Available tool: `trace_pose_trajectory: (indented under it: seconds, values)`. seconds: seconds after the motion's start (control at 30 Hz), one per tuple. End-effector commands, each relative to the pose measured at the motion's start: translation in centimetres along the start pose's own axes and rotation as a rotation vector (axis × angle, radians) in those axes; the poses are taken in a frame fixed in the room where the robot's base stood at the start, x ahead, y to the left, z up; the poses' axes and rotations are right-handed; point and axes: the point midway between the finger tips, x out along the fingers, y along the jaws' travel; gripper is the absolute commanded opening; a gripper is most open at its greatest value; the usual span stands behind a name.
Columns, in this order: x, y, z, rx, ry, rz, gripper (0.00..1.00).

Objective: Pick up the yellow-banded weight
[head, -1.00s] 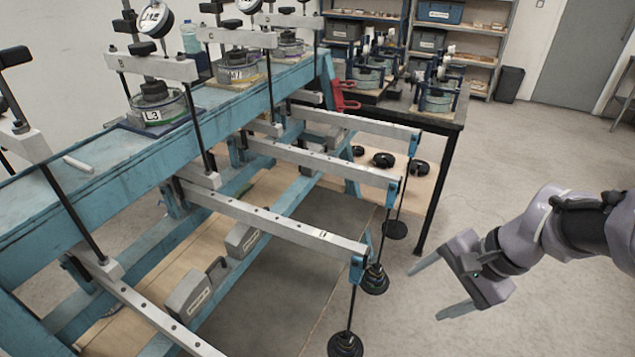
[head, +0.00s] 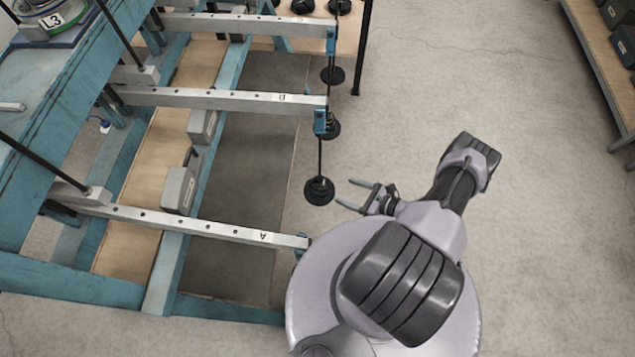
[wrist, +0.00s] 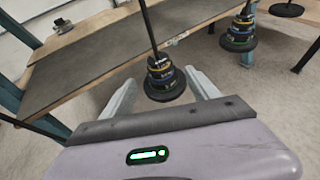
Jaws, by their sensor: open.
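In the wrist view the stack (wrist: 164,82) shows coloured bands, blue and a thin yellowish one; the exact banded disc is hard to single out. My gripper (head: 353,194) is open and empty, just right of this stack in the head view. In the wrist view its two fingers point toward the stack, one on each side in the picture; I cannot tell whether the stack is between them.
A second banded stack (wrist: 240,33) hangs farther off, and also shows in the head view (head: 328,128). A third disc (head: 332,76) hangs beyond. Grey lever arms (head: 215,98) and the blue frame (head: 165,270) lie left. Open floor (head: 530,200) lies right.

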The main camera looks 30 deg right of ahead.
Motion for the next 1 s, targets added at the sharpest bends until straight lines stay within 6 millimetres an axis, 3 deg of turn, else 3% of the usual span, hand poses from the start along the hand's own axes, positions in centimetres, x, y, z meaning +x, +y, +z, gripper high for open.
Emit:
trace_pose_trajectory:
  seconds: [0.1,0.33,0.5,0.6,0.8,1.0]
  values:
    - [3.2,0.2,-0.2,-0.001,0.000,0.005,0.70]
    - [6.2,0.2,0.0,-0.002,0.000,0.004,0.70]
    - [9.7,0.4,0.3,-0.002,0.000,0.005,0.70]
    - [10.6,0.3,0.4,-0.001,0.000,0.003,0.70]
    - [10.7,0.3,0.6,0.000,0.000,0.001,0.70]
    - [10.6,0.3,0.6,0.000,0.000,0.002,0.33]
